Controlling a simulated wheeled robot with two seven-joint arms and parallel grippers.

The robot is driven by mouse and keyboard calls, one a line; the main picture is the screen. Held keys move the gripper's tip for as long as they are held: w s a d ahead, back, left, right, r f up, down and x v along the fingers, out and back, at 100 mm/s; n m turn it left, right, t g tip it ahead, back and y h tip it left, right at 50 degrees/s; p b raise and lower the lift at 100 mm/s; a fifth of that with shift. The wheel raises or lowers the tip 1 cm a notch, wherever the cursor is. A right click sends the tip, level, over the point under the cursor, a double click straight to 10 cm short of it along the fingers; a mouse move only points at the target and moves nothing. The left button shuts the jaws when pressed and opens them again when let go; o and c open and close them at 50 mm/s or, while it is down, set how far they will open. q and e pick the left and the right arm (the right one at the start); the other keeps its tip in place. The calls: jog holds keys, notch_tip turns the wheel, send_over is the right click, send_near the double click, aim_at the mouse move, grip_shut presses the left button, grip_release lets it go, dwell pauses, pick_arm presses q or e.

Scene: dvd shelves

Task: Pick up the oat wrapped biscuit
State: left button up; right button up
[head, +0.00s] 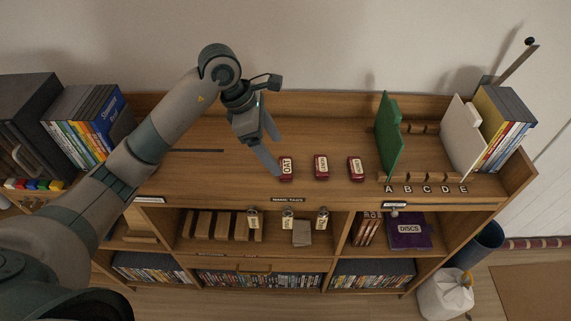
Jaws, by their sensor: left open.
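Three small dark red wrapped biscuits stand in a row on the wooden shelf top in the head view. The left one, the oat wrapped biscuit (286,168), has a pale label that reads OAT. The middle biscuit (321,167) and the right biscuit (356,169) have pale labels too small to read surely. My left gripper (273,153) is open and points down just left of and above the oat biscuit. A finger appears beside the biscuit's left edge; I cannot tell whether it touches. My right gripper is not in view.
A green panel (389,138) and lettered slots stand right of the biscuits. A white panel (461,134) and cases are further right. Books (86,122) stand at the left. Hanging tags (288,219) are below the front edge. The shelf top behind the biscuits is clear.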

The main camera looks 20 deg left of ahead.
aim_at(284, 166)
pick_arm(q)
jog(key=shift+d+f, duration=0.1)
dwell(0.3)
jog(key=shift+p+x, duration=0.85)
jog(key=shift+p, duration=0.1)
jog(key=shift+p+x, duration=0.55)
jog(key=shift+x, duration=0.5)
jog(key=shift+d+f, duration=0.2)
jog(key=shift+f, duration=0.45)
jog(key=c, duration=1.1)
